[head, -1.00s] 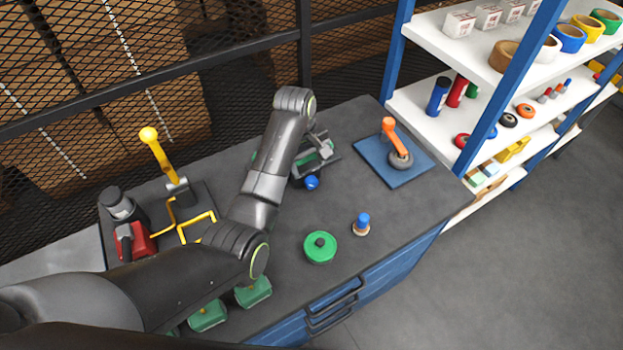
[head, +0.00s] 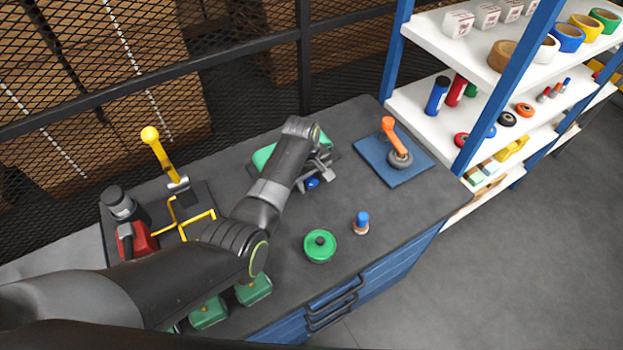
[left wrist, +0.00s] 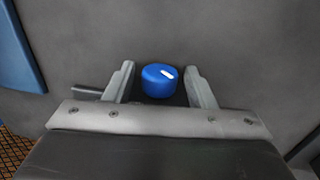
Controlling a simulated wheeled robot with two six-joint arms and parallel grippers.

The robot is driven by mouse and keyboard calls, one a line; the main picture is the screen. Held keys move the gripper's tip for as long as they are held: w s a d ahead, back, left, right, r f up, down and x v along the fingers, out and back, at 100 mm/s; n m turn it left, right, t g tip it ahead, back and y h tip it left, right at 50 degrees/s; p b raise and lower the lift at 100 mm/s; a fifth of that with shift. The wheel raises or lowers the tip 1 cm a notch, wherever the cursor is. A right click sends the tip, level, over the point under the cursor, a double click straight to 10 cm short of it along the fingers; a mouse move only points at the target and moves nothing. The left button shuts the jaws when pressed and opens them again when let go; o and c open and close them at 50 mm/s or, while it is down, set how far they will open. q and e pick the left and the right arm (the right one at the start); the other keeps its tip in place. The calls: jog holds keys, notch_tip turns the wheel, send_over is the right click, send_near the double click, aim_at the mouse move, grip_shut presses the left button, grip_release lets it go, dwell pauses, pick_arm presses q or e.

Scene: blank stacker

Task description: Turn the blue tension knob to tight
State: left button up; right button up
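The blue tension knob (head: 312,184) is at the front of a green-topped device (head: 264,156) on the dark bench. In the head view my left gripper (head: 318,173) is right beside the knob and partly covers the device. In the left wrist view the blue knob (left wrist: 157,82) sits between the two fingers of my left gripper (left wrist: 159,72). The fingers are open, with a small gap on each side of the knob. A white mark on the knob's top points to the upper right of the wrist picture. My right gripper is not in view.
An orange-handled tool stands on a blue mat (head: 375,170) to the right. A green round part (head: 320,246) and a blue-topped piece (head: 361,220) stand nearer the front edge. A yellow lever (head: 160,153) and red device (head: 140,241) are at left.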

pick_arm(q)
jog(key=c, duration=0.8)
jog(key=shift+w+d+f+g+y+b, duration=0.1)
jog(key=shift+d+g+y+b, duration=0.05)
jog(key=shift+g+y+b, duration=0.55)
jog(key=y+b, duration=0.1)
jog(key=b, duration=0.2)
jog(key=g+y+b, duration=0.1)
jog(key=y+b, duration=0.1)
jog(key=b, duration=0.2)
jog(key=shift+w+d+f, duration=0.1)
jog(key=shift+d+f, duration=0.05)
jog(key=shift+f, duration=0.05)
jog(key=shift+r+g+b, duration=0.2)
jog(key=shift+g+b, duration=0.2)
jog(key=shift+b, duration=0.2)
jog(key=o, duration=1)
jog(key=shift+r, duration=0.1)
